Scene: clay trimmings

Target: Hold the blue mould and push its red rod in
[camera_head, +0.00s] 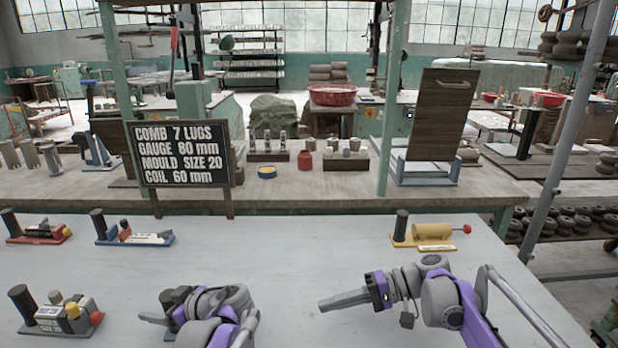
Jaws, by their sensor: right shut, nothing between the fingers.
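The blue mould (151,240) stands at the left back of the grey table, on a blue base with an upright black post at its left end. A small dark reddish piece (124,235) shows on it; I cannot tell if this is its red rod. My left gripper (150,318) is low in front of the blue mould and apart from it, its fingers pointing left and mostly hidden by its own arm. My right gripper (322,305) is shut and empty above the middle of the table, pointing left, well to the right of the blue mould.
A yellow mould (425,233) with a red-ended rod stands at back right. A black sign (181,153) rises behind. The table's middle is clear.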

